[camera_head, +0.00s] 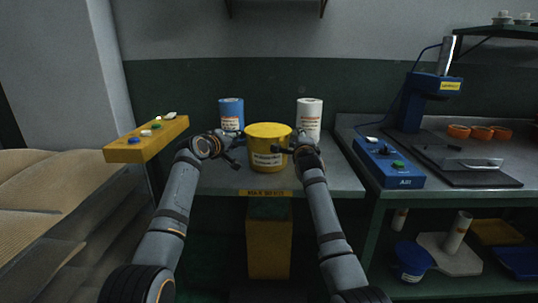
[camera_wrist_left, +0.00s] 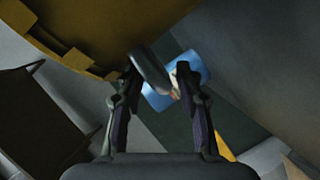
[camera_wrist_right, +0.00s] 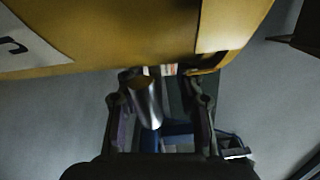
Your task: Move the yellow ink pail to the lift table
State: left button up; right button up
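The yellow ink pail (camera_head: 268,150) is upright at the middle of the grey table (camera_head: 338,180), with a pale label on its front. Its yellow body fills the top of the left wrist view (camera_wrist_left: 90,25) and the right wrist view (camera_wrist_right: 110,35). My left gripper (camera_head: 236,150) is at the pail's left side, fingers apart, with a dark grip part between or just beyond them. My right gripper (camera_head: 296,149) is at the right side, fingers apart, with a metallic cylindrical grip (camera_wrist_right: 147,103) between them. Whether either finger touches a grip is unclear.
A blue can (camera_head: 231,113) and a white can (camera_head: 309,117) stand behind the pail. A yellow button box (camera_head: 147,141) is at the left. A blue control box (camera_head: 388,163) and a blue press (camera_head: 425,100) stand on the right bench. A yellow column (camera_head: 269,245) is below the table.

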jog(key=shift+w+f, duration=0.1)
jog(key=shift+f, duration=0.05)
jog(key=shift+s+a, duration=0.15)
jog(key=shift+s, duration=3.65)
pick_arm(q)
jog(key=v, duration=1.2)
jog(key=shift+f, duration=0.1)
pick_arm(e)
jog(key=shift+f, duration=0.1)
